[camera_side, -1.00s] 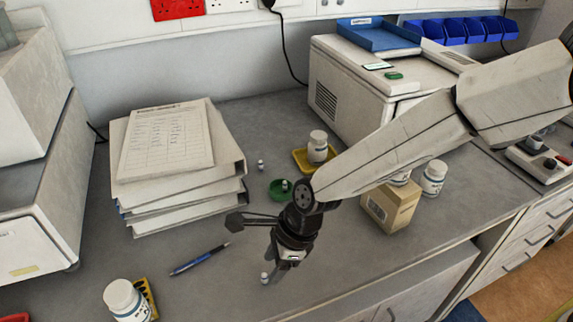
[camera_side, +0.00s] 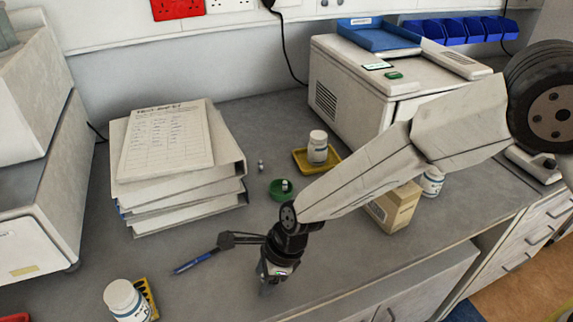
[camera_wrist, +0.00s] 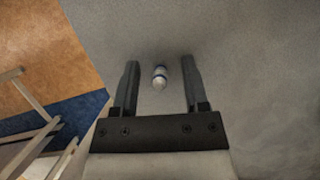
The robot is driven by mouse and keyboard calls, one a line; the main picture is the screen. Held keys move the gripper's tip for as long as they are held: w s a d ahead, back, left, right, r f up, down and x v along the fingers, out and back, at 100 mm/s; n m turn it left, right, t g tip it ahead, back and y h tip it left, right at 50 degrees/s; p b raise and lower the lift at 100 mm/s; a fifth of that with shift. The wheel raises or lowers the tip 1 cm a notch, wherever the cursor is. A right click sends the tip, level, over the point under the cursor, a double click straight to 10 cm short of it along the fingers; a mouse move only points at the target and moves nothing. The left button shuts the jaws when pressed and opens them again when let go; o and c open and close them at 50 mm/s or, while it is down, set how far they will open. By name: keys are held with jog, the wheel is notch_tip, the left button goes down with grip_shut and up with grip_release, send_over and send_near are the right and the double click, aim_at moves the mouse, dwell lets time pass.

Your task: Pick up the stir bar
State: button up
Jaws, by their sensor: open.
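In the wrist view, a small white capsule-shaped piece with a dark band, which looks like the stir bar (camera_wrist: 160,77), is on the grey bench between my fingers. My gripper (camera_wrist: 160,63) is open, with a finger on each side and a visible gap to both. In the side view my gripper (camera_side: 266,290) points down, low over the bench near its front. It hides the piece there.
A blue pen (camera_side: 197,262) lies left of my gripper. A green dish (camera_side: 281,195) holding a small piece, a yellow tray (camera_side: 301,161) with a white bottle, and a cardboard box (camera_side: 393,208) stand behind. Stacked binders (camera_side: 180,190) are at the left.

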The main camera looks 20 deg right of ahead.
grip_shut()
dwell(0.5)
jog(key=shift+r, duration=0.7)
notch_tip(320, 180, up, 2)
jog(key=s+d+r, duration=0.8)
jog(key=s+r, duration=0.1)
jog(key=s, duration=0.2)
jog(key=shift+d+r, duration=0.3)
